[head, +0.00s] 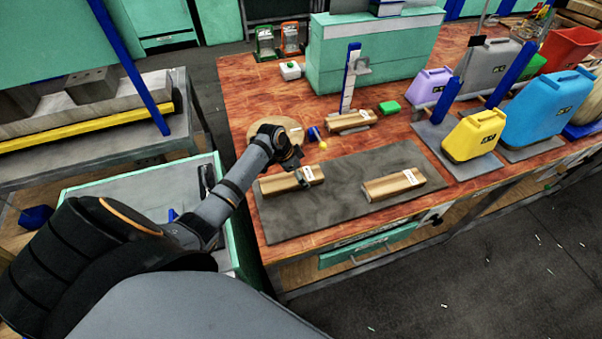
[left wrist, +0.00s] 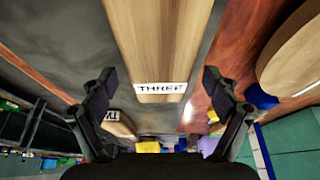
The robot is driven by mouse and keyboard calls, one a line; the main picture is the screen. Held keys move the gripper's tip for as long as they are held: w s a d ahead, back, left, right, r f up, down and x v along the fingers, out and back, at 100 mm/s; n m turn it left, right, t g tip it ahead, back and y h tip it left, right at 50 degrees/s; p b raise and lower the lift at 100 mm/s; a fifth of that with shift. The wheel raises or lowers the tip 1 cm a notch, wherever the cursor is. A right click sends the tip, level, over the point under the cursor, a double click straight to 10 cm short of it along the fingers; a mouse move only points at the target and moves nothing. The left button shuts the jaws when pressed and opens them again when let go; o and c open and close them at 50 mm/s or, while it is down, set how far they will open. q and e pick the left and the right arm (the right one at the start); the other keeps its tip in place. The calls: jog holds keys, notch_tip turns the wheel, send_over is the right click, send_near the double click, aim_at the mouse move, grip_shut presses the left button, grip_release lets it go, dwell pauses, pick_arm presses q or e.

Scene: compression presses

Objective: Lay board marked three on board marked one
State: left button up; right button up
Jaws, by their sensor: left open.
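The board marked three (left wrist: 160,45) lies between the spread fingers of my left gripper (left wrist: 158,80) in the left wrist view, its label facing up. The fingers stand apart from its sides. In the head view this board (head: 279,184) lies on the left of the grey mat, with my left gripper (head: 298,176) just above it, partly covering it. A second board (head: 392,186) lies on the right of the mat; a partly hidden label on it (left wrist: 113,116) shows in the wrist view. A third board (head: 345,123) lies behind the mat by a blue post. I cannot read which is marked one.
The grey mat (head: 345,208) has bare room between its two boards. A round wooden disc (head: 262,133) lies behind my gripper.

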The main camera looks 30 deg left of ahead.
aim_at(288, 179)
pick_arm(q)
jog(key=b+v, duration=0.1)
jog(key=v, duration=1.1)
jog(key=shift+r, duration=0.2)
jog(key=shift+d+f, duration=0.1)
